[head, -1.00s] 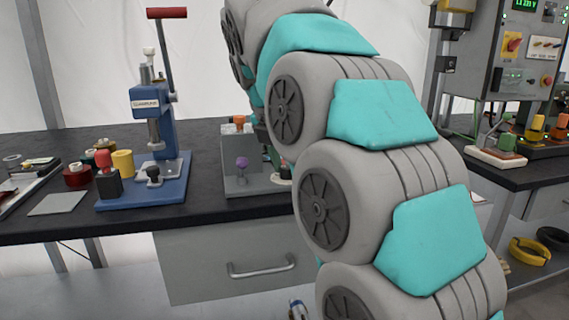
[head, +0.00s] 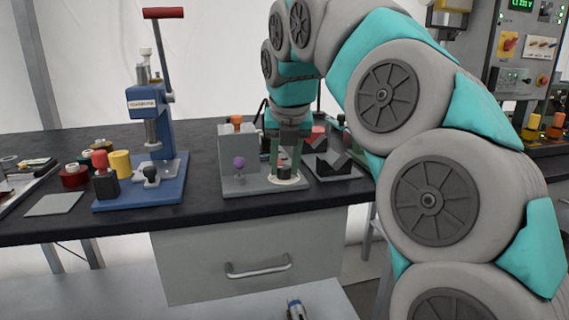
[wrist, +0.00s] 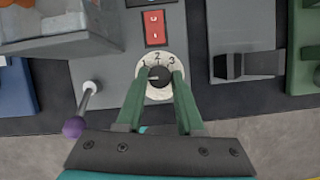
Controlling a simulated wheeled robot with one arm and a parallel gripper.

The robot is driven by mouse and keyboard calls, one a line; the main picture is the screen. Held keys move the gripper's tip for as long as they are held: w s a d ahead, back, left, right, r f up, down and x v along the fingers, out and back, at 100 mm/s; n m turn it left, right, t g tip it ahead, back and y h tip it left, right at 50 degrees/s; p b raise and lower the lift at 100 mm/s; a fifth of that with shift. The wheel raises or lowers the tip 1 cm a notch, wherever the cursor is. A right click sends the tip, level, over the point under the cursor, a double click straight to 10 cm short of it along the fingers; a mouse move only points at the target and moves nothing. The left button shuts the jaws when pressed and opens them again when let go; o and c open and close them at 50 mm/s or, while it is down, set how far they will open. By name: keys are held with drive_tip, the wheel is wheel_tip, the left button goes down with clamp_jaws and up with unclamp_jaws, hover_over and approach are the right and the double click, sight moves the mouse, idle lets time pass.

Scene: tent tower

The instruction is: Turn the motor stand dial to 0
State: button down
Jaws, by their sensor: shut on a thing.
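The motor stand (head: 238,158) is a grey unit on the black bench in the head view. Its dial is a dark knob (wrist: 158,76) on a round white scale plate (wrist: 148,62) in the wrist view; the scale plate also shows in the head view (head: 291,183). The numbers 2 and 3 are readable on the far side; the other marks are hidden or too small. My gripper (wrist: 160,80) points down at the dial, with its green fingers on either side of the knob, shut on it. The fingers cover part of the scale.
A purple-ball lever (wrist: 74,126) stands left of the dial, close to my left finger. A red switch (wrist: 155,28) lies beyond the dial. A grey V-block (head: 335,166) is to the right, and a blue press (head: 145,190) stands to the left.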

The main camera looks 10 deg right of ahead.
idle(0.4)
drive_tip(key=c, duration=0.5)
unclamp_jaws()
drive_tip(key=shift+c, duration=0.2)
drive_tip(key=shift+r, duration=0.1)
drive_tip(key=v, duration=0.7)
drive_tip(key=shift+r, duration=0.3)
drive_tip(key=shift+s, duration=0.15)
